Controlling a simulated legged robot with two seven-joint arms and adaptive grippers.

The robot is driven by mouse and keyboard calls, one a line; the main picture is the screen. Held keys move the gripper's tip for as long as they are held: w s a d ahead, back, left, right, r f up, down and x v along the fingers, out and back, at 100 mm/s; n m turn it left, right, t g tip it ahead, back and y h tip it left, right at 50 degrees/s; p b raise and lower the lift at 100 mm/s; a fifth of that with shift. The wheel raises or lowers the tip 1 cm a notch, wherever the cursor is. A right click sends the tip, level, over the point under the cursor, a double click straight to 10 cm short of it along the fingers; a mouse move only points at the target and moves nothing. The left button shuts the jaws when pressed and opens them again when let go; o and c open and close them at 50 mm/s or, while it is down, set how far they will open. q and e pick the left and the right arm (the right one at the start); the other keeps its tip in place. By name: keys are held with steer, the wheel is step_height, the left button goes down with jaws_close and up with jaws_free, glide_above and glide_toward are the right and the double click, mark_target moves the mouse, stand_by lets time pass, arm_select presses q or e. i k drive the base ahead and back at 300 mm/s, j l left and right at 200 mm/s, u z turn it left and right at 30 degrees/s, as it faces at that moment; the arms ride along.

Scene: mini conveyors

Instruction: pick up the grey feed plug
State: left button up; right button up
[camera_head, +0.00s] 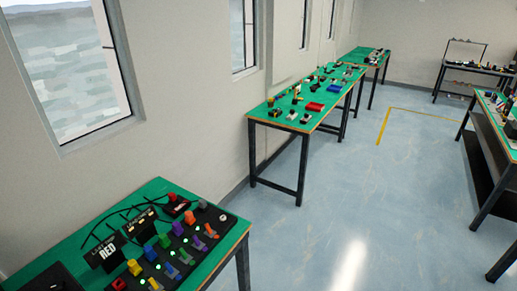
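A small grey block (202,205), which looks like the grey feed plug, stands at the far right end of a row of coloured plugs on a black panel (216,238). The panel lies on the near green-topped table (152,190) at the lower left. Neither of my grippers is in view.
Black label boxes (105,252) with dark cables stand behind the row. Coloured levers (186,257) line its front. A dark object (50,279) sits at the table's left. Further green tables (262,115) with small parts stand along the wall. The blue-grey floor (330,215) right of the near table is clear.

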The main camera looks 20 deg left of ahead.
mark_target(202, 202)
steer(key=u, duration=1.3)
